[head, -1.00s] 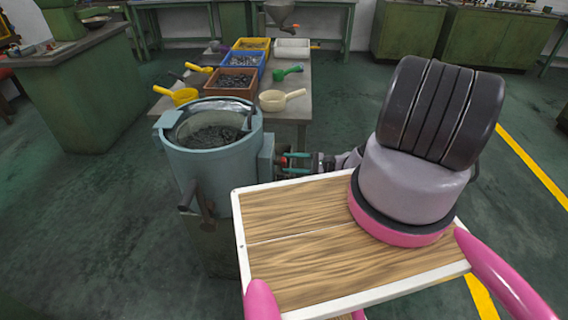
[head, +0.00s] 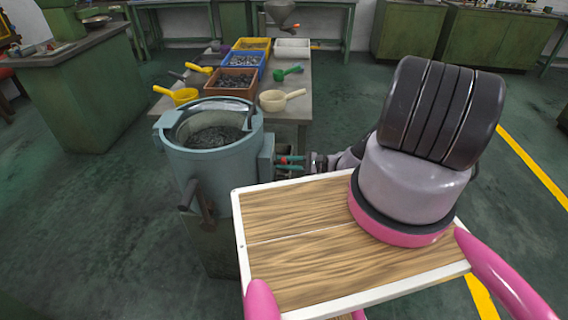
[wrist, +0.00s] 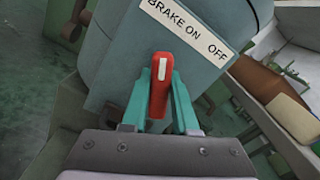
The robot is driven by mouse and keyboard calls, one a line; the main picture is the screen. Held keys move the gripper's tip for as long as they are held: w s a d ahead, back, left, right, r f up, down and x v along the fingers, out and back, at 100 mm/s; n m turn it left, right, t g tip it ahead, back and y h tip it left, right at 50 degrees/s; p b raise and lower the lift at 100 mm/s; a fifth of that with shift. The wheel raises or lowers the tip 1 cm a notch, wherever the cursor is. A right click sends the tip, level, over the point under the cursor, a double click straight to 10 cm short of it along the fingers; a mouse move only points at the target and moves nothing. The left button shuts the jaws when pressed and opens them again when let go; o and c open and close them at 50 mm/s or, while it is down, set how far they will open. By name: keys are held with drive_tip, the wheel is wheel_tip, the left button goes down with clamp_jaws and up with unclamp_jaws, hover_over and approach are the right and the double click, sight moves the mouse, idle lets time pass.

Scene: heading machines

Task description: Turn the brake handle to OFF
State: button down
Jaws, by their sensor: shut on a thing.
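The brake handle (wrist: 160,85) is red with a white stripe and stands nearly upright in the wrist view, on the side of a blue-grey bowl machine (head: 205,165). A white label (wrist: 187,28) above it reads BRAKE ON and, further right, OFF. The handle's tip lies below the label, left of the word OFF. My gripper (wrist: 160,100) has its two teal fingers on either side of the handle, shut on it. In the head view my gripper (head: 290,164) is at the machine's right side, and the handle is too small there to read its angle.
A table (head: 290,113) with bins of small parts and several scoops stands behind the machine. A dark lever (head: 200,200) sticks out at the machine's front. Green cabinets (head: 85,95) stand at the left. The floor at the right is open.

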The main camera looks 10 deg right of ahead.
drive_tip(key=m, duration=0.6)
drive_tip(key=shift+w+d, duration=0.1)
drive_tip(key=shift+w, duration=0.1)
drive_tip(key=m, duration=0.6)
drive_tip(key=shift+w+m, duration=0.15)
drive_tip(key=shift+m, duration=0.15)
drive_tip(key=shift+d, duration=0.1)
drive_tip(key=c, duration=0.7)
unclamp_jaws()
drive_tip(key=shift+d, duration=0.1)
drive_tip(key=v, duration=1)
drive_tip(key=shift+d, duration=0.25)
